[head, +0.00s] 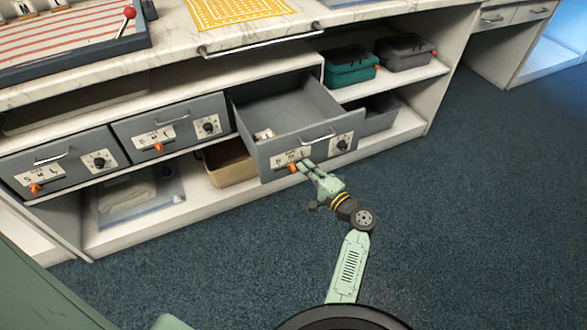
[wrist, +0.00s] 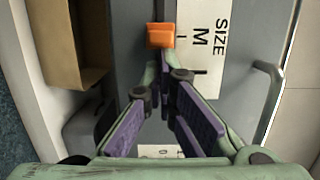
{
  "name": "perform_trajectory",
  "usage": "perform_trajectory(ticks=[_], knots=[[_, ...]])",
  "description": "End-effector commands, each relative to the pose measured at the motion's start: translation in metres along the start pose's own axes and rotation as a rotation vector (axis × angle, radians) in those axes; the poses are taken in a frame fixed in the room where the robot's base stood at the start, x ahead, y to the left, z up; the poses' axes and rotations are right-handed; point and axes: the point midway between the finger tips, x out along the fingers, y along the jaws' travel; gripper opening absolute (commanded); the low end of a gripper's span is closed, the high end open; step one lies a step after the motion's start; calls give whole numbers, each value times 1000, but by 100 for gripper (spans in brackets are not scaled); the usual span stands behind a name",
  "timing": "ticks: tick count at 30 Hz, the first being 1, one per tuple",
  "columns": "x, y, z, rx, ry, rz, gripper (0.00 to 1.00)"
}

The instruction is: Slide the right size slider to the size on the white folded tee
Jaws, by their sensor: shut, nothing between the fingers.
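The open right drawer (head: 275,157) has a white size plate (head: 282,159) with an orange slider (head: 293,168) near its lower edge. In the wrist view the orange slider (wrist: 161,36) stands level with the M and its tick on the size plate (wrist: 203,52). My gripper (head: 306,164) is at the drawer front, just right of the slider. In the wrist view my gripper (wrist: 160,80) is shut and empty, its tips close to the slider; I cannot tell if they touch. A whitish folded item (head: 127,196), perhaps the tee, lies in a clear bin; no size is legible on it.
Two closed grey drawers (head: 165,122) (head: 60,160) with similar plates and dials are to the left. A dial (head: 342,146) and handle (head: 318,138) are on the open drawer's front. A tan bin (head: 228,163) sits below. The carpet (head: 450,220) at right is clear.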

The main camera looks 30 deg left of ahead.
Motion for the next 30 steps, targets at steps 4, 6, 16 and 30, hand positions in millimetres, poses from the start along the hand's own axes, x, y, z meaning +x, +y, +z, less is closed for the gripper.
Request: perform_trajectory(ticks=[4, 6, 16, 30], knots=[[1, 0, 5, 0, -1, 1, 0], [2, 0, 8, 1, -1, 1, 0], [4, 0, 19, 0, -2, 0, 0], [8, 0, 35, -1, -2, 0, 0]])
